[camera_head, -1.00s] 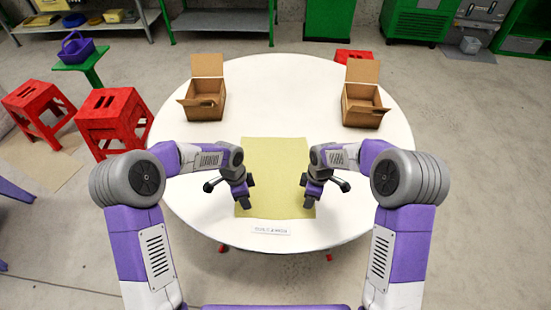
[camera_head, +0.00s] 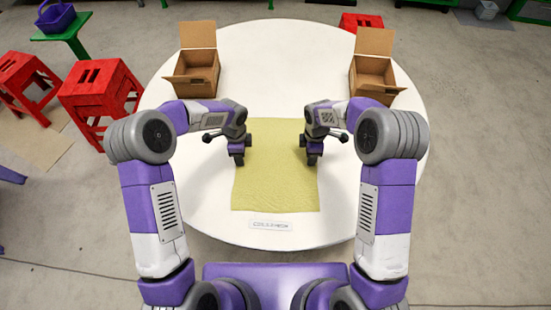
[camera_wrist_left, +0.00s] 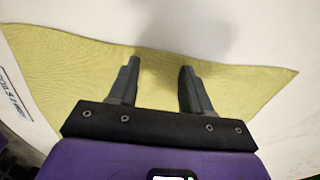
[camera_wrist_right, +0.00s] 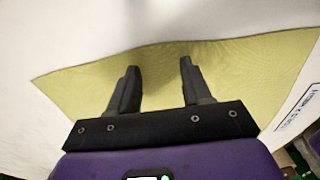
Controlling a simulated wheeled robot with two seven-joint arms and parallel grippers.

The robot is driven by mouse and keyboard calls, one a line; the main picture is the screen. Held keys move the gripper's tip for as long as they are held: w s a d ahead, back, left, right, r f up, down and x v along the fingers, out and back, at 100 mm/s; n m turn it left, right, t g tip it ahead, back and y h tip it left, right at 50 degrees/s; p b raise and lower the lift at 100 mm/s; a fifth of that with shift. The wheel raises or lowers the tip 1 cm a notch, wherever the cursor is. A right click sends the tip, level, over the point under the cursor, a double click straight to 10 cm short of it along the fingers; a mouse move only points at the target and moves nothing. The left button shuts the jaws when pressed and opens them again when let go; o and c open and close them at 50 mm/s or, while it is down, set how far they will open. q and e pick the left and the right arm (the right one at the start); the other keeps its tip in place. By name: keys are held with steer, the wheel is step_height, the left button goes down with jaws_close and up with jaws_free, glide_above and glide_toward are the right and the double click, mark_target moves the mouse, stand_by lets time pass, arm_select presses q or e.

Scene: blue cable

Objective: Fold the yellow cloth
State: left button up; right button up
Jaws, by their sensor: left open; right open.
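The yellow cloth (camera_head: 275,180) lies spread flat and unfolded on the round white table. My left gripper (camera_head: 238,162) is over its left side and my right gripper (camera_head: 312,162) is over its right side, both nearer its far half. In the left wrist view the open, empty fingers (camera_wrist_left: 158,75) point across the cloth (camera_wrist_left: 90,75) toward its side edge. In the right wrist view the open, empty fingers (camera_wrist_right: 158,75) likewise point at the opposite edge of the cloth (camera_wrist_right: 240,70). I cannot tell whether the fingertips touch the cloth.
Two open cardboard boxes stand on the white table (camera_head: 280,60), one at the back left (camera_head: 196,78) and one at the back right (camera_head: 372,75). A small white label (camera_head: 271,224) lies in front of the cloth. Red stools (camera_head: 100,90) stand left of the table.

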arm_select(q)
steer(key=shift+f, duration=0.3)
arm_select(e)
steer(key=shift+f, duration=0.35)
arm_select(q)
steer(key=shift+f, duration=0.2)
arm_select(e)
steer(key=shift+f, duration=0.15)
arm_select(q)
jaws_close()
arm_select(e)
jaws_close()
arm_select(q)
steer(key=shift+r, duration=0.15)
